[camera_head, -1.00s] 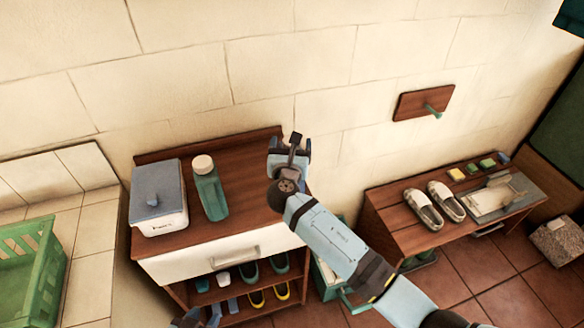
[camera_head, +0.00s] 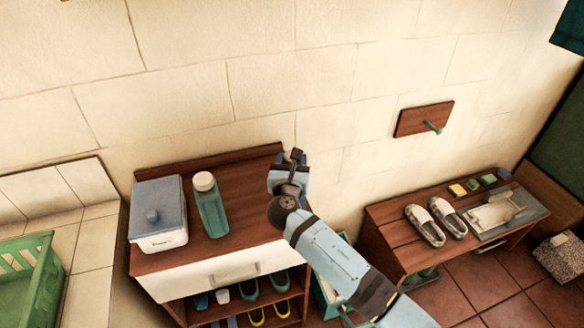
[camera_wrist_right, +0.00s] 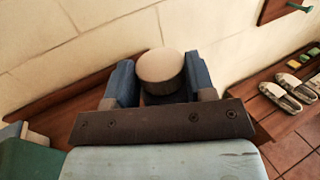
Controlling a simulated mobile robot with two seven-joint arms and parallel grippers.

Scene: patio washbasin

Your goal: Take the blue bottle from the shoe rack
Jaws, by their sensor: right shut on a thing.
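My right gripper (camera_head: 290,165) is at the right back of the shoe rack's wooden top (camera_head: 250,205). In the right wrist view its blue fingers (camera_wrist_right: 160,85) stand either side of a round, cream-capped bottle (camera_wrist_right: 161,68) and are shut on it. Only the cap shows clearly; the body is hidden behind my gripper, so its colour cannot be told. In the head view my gripper and wrist cover this bottle. A separate teal-green bottle with a cream cap (camera_head: 211,208) stands upright to the left of my gripper, apart from it. My left gripper is not in view.
A white box with a grey-blue lid (camera_head: 158,212) stands at the rack top's left. Shoes (camera_head: 251,288) sit on the shelf below the drawer (camera_head: 220,272). A bench (camera_head: 400,238) with checked shoes (camera_head: 424,224) is at the right. The wall is close behind.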

